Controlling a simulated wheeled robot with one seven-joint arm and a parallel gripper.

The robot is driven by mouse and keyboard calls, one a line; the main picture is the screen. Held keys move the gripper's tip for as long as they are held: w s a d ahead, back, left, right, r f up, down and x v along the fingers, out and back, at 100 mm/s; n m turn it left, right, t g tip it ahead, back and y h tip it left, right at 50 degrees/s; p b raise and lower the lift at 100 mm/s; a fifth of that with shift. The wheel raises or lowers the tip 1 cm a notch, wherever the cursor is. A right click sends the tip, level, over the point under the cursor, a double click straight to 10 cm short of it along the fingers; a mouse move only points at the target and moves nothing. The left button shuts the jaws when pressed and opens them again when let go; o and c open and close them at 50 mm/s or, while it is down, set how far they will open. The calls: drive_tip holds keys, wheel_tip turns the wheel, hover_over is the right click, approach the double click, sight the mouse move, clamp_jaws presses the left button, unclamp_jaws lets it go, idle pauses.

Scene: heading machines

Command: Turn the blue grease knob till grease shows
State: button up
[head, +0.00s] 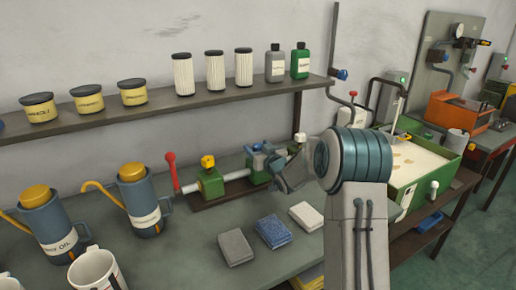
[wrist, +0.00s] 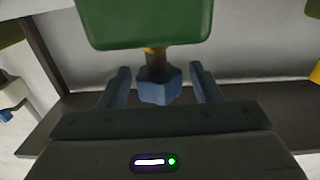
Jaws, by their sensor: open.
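The blue knob (wrist: 160,88) shows in the wrist view on a dark stem below a green block (wrist: 150,22). A small yellow-brown patch shows where the stem meets the block; I cannot tell if it is grease. My gripper (wrist: 159,72) is open, with one finger on each side of the knob and a visible gap on both sides. In the head view, my gripper (head: 266,160) is at the middle green block of a pipe assembly on the bench and hides most of that knob.
On the same assembly are a yellow knob (head: 207,161), a red lever (head: 171,170) and a white knob (head: 300,137). Oil cans (head: 146,205), cloths (head: 272,231) and a mug (head: 95,270) stand in front and left. A shelf (head: 170,114) runs behind. A green tank (head: 408,192) is right.

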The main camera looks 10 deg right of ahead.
drive_tip(key=c, duration=1)
drive_tip(key=shift+o, duration=0.2)
drive_tip(key=shift+d+n+y, duration=0.1)
drive_tip(key=shift+n+y, duration=0.3)
drive_tip(key=shift+y, duration=0.2)
drive_tip(key=n+g+y+p, duration=0.2)
drive_tip(key=y, duration=0.1)
drive_tip(key=shift+r+p, duration=0.2)
drive_tip(key=shift+p, duration=0.1)
drive_tip(key=n+g+y+p, duration=0.2)
drive_tip(key=y, duration=0.1)
drive_tip(key=shift+n, duration=0.3)
drive_tip(key=n+g+y+p, duration=0.1)
drive_tip(key=n+g+y, duration=0.2)
drive_tip(key=g, duration=0.1)
drive_tip(key=shift+f+p, duration=0.15)
drive_tip(key=shift+p, duration=0.2)
drive_tip(key=shift+n+g+y, duration=0.9)
drive_tip(key=shift+n+g, duration=0.4)
drive_tip(key=shift+g, duration=0.8)
